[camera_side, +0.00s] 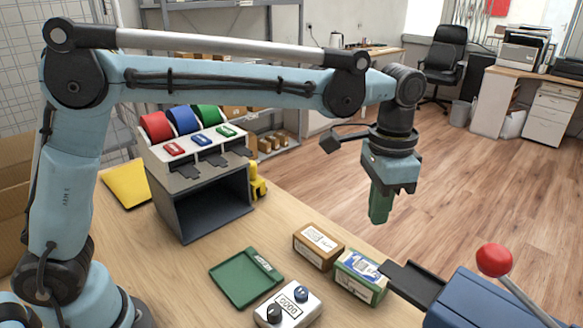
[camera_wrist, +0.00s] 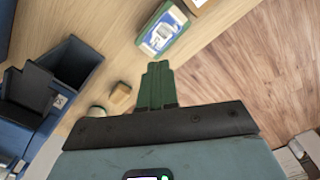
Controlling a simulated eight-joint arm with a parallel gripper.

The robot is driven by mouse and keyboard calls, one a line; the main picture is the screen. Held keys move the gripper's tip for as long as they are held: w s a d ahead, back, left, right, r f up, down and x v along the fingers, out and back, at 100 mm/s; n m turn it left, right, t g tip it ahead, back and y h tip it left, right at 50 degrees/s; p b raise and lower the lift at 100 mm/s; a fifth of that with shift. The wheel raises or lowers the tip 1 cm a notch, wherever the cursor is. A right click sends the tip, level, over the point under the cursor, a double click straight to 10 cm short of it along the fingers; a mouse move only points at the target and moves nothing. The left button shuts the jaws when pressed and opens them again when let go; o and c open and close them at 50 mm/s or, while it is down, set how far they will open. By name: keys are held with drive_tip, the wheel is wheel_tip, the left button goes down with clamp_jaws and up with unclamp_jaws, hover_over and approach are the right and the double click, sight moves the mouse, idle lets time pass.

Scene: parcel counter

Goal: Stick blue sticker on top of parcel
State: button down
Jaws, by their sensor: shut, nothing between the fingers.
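A sticker dispenser (camera_side: 192,190) stands at the back left of the counter with red, blue (camera_side: 182,119) and green rolls. A blue tab (camera_side: 200,141) sits at the middle of its sloping front. A green-sided box (camera_side: 354,284) and a brown box (camera_side: 317,247) lie side by side near the counter's edge. The green box has a white top with a blue patch; I cannot tell whether it is a sticker or print. The box also shows in the wrist view (camera_wrist: 164,33). My gripper (camera_side: 379,218) is shut and empty, raised above and beyond the boxes, with green fingers (camera_wrist: 159,66).
A green tray (camera_side: 243,279) and a grey device with knobs (camera_side: 287,306) lie in front of the boxes. A blue machine with a red-knobbed lever (camera_side: 494,260) stands at the right. A yellow sheet (camera_side: 126,184) lies at the left. The counter between dispenser and boxes is clear.

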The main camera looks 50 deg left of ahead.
drive_tip(key=m, duration=2)
hover_over(364, 267)
drive_tip(key=shift+f, duration=4.3)
drive_tip(key=shift+f, duration=0.55)
drive_tip(key=shift+f, duration=0.35)
drive_tip(key=shift+f, duration=0.6)
wheel_tip(364, 267, up, 8)
